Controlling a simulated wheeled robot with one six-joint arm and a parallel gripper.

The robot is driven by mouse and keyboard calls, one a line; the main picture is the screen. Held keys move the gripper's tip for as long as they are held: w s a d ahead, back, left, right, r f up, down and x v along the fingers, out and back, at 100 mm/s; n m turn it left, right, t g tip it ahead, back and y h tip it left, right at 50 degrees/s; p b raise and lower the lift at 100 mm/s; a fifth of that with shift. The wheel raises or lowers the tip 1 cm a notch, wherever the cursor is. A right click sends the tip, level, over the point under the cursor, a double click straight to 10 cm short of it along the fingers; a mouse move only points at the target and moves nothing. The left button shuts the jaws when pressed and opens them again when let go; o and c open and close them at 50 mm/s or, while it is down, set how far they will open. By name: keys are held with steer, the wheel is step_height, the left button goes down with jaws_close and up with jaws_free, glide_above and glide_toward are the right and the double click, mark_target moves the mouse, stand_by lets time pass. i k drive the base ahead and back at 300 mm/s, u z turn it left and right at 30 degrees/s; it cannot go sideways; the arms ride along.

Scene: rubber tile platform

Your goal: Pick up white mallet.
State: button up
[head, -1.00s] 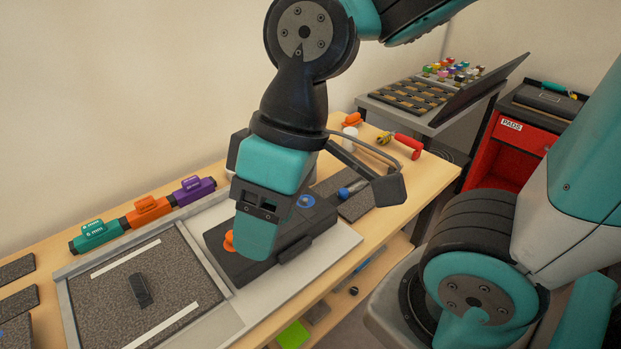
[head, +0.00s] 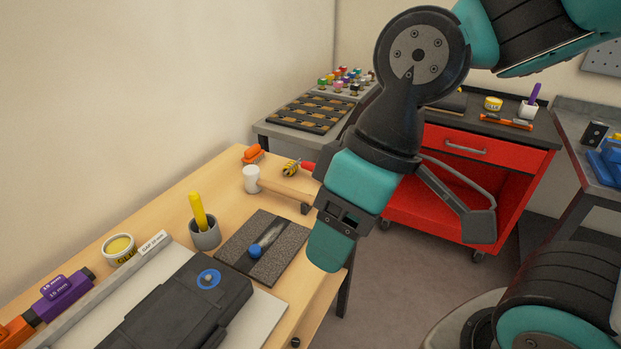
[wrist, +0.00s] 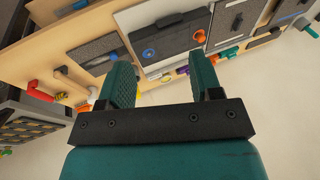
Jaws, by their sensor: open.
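The white mallet lies on the wooden table (head: 172,203) in the head view, with its white head (head: 251,179) at the left and its wooden handle (head: 285,190) running right toward a dark end. My gripper (head: 332,250) is right of and nearer than the mallet in the head view, apart from it and pointing down. In the wrist view my gripper (wrist: 163,76) has its two teal fingers spread with nothing between them.
A yellow-handled tool stands in a grey cup (head: 205,234) near the mallet. A dark mat (head: 262,247) holds a blue-ended tool. An orange object (head: 252,153) and a red-handled tool (head: 306,166) lie close behind the mallet. A red cart (head: 470,175) stands beyond the table.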

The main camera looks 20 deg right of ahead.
mark_target(251, 173)
steer(key=k, duration=0.5)
steer(key=z, duration=1.5)
steer(key=i, duration=1.25)
steer(key=u, duration=2.65)
